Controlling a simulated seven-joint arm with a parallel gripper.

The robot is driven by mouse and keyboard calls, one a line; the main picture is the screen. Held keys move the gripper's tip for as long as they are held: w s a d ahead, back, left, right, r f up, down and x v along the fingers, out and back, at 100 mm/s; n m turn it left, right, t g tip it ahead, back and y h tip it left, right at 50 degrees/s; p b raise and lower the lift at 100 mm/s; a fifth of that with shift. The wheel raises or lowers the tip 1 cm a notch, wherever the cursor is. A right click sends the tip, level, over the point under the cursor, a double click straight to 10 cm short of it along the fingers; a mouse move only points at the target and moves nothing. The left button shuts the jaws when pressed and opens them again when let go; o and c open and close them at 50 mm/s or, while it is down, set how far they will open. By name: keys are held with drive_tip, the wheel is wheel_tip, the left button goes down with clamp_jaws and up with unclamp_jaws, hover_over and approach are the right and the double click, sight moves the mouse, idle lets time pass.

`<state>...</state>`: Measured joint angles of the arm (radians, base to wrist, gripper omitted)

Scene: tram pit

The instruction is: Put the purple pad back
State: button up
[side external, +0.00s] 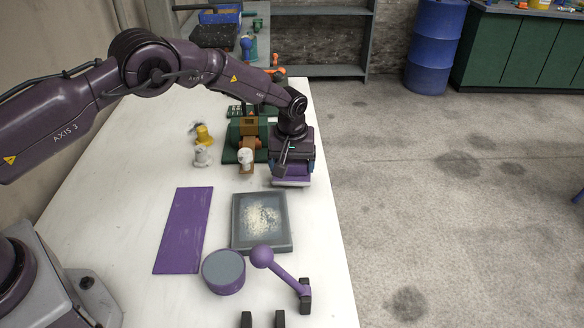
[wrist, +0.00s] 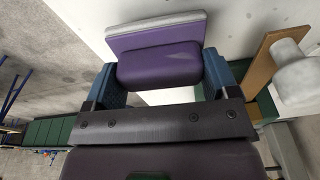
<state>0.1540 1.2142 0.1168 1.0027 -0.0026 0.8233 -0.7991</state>
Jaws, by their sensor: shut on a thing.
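The purple pad (wrist: 160,62) is a purple block on a flat purple plate with a pale grey edge. My gripper (wrist: 165,80) is shut on its block, one blue finger on each side. In the side view, my gripper (side external: 292,166) points down near the table's right edge, with the pad (side external: 291,180) under it. The pad looks close to the table top; I cannot tell if it touches. A flat purple mat (side external: 182,231) lies bare on the table to the front left. A grey tray (side external: 283,247) with pale powder on it lies in front of the gripper.
A green fixture (side external: 232,156) with a brown and white part stands just left of my gripper. Yellow (side external: 204,136) and white (side external: 201,157) pieces stand farther left. A purple round container (side external: 223,272) and a purple ball-ended lever (side external: 285,268) stand at the front. White table is clear around the mat.

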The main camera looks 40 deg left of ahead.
drive_tip(key=shift+f, duration=0.8)
drive_tip(key=shift+f, duration=0.25)
drive_tip(key=o, duration=0.7)
